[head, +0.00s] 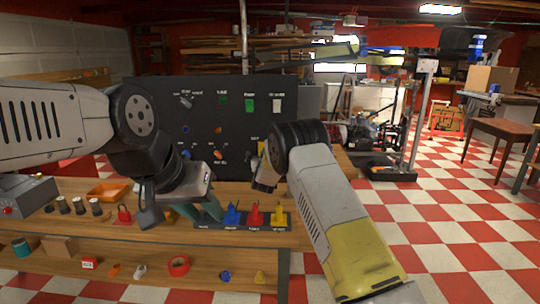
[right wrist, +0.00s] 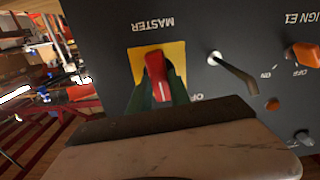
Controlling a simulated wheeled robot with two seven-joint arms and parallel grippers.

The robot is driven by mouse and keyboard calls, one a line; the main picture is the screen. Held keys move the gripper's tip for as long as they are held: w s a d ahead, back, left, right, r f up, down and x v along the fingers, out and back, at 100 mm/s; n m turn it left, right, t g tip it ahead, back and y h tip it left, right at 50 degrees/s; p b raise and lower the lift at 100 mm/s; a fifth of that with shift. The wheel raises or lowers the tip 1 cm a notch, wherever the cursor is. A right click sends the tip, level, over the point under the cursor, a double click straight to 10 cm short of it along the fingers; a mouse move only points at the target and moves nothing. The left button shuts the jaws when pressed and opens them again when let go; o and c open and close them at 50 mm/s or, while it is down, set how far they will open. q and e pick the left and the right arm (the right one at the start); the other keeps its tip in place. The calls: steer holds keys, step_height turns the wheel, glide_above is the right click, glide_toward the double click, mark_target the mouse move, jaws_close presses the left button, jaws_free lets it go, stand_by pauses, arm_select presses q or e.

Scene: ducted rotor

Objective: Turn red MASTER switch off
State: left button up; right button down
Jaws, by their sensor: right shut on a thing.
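The red MASTER switch (right wrist: 158,70) sits on a yellow plate (right wrist: 177,52) on the dark panel, and its label reads upside down in the right wrist view. My right gripper (right wrist: 160,95) has its green fingers on either side of the red handle and is shut on it. In the head view the yellow plate (head: 262,145) shows just above my right wrist; the switch is hidden there. My left gripper (head: 205,208) hangs low over the workbench, left of the panel's middle, away from the switch. Its finger opening is unclear. An "OF" label is partly hidden beside the plate.
The black panel (head: 165,105) carries other switches, including a metal toggle (right wrist: 235,70) and an orange knob (right wrist: 303,55). The wooden bench (head: 150,235) holds a tray of coloured handles (head: 254,216), an orange bin (head: 108,190) and a red padlock (head: 124,214).

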steer(key=shift+a+f+n, duration=0.1)
steer(key=shift+n, duration=1.8)
steer(key=shift+a+f+n, duration=0.1)
steer(key=shift+n, duration=1.8)
steer(key=c, duration=1.2)
jaws_free()
steer(key=shift+s+r, duration=0.1)
steer(key=shift+s, duration=0.05)
steer(key=s, duration=0.7)
steer(key=shift+s, duration=0.3)
